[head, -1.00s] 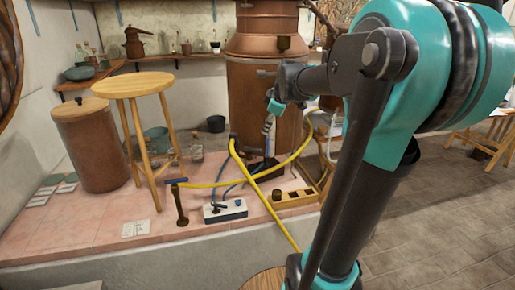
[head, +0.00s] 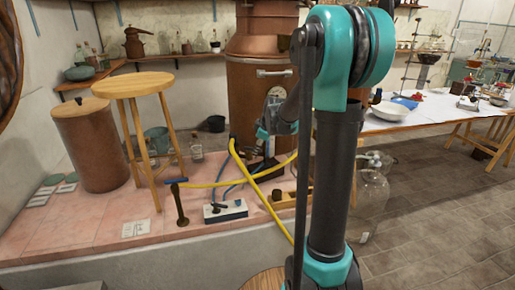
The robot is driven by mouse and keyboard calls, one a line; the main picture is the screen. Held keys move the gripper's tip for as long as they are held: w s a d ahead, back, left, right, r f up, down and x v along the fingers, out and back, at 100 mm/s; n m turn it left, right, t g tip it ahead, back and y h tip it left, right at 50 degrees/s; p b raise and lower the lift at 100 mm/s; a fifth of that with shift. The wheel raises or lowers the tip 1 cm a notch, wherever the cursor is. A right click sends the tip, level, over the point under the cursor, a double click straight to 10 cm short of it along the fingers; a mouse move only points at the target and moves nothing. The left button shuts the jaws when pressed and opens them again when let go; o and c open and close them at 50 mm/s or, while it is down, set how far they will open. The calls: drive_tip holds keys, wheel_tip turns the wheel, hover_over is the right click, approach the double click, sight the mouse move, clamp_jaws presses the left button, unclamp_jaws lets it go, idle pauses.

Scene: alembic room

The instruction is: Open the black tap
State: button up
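A small white and blue box (head: 225,211) stands on the pink tiled platform and bears a small black lever-like fitting (head: 217,206), which may be the black tap. A dark upright post (head: 181,207) with a blue bar on top (head: 176,181) stands to its left. My gripper (head: 267,144) hangs in front of the copper still, above and to the right of the box and apart from it. It is small and partly hidden by my arm, so I cannot tell its finger opening or see anything held.
Yellow hoses (head: 213,184) cross the platform beside the box. A wooden stool (head: 133,90) and copper drum (head: 90,143) stand at left, and the copper still (head: 262,85) behind. A wooden block (head: 284,204) is partly hidden by my arm. Tiles at front left are fairly clear.

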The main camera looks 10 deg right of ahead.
drive_tip(key=shift+x, duration=0.8)
clamp_jaws()
